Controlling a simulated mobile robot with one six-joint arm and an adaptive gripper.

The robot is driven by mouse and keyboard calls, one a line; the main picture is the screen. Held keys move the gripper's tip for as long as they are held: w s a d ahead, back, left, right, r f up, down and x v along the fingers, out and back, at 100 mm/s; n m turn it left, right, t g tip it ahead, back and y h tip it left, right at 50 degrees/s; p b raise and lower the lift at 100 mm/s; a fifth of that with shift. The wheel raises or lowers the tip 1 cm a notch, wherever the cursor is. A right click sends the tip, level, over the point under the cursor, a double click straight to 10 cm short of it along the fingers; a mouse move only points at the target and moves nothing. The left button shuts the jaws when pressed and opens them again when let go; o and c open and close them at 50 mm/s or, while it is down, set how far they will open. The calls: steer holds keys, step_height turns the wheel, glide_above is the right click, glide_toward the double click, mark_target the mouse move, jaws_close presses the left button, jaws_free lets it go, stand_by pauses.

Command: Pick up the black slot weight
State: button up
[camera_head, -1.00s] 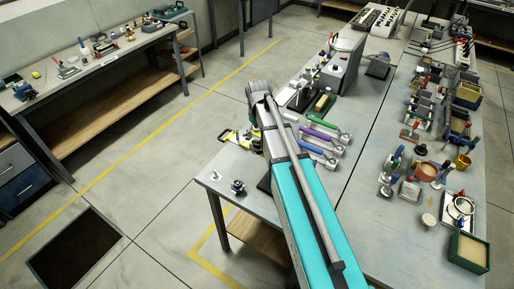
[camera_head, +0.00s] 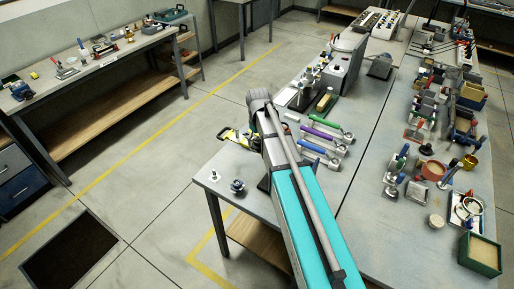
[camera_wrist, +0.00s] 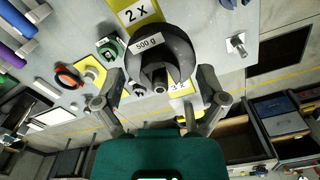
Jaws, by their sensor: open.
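The black slot weight (camera_wrist: 178,45) shows large in the wrist view, a thick dark disc with a slot and a white "500 g" label. My gripper (camera_wrist: 160,76) is open, one finger at each lower side of the weight, with nothing held between them. I cannot tell whether a finger touches the weight. In the head view my arm's end (camera_head: 258,97) is over the near left part of the bench, and the weight is not discernible there.
A yellow "2 X" card (camera_wrist: 137,12) lies by the weight. A green clamp (camera_wrist: 110,46), an orange-and-black ring (camera_wrist: 68,77) and a metal bolt (camera_wrist: 236,44) are around it. Coloured-handled tools (camera_head: 318,135) lie beside my arm. The bench edge (camera_head: 205,186) is close, with open floor beyond.

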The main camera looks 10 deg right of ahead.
stand_by(0.5)
jaws_close()
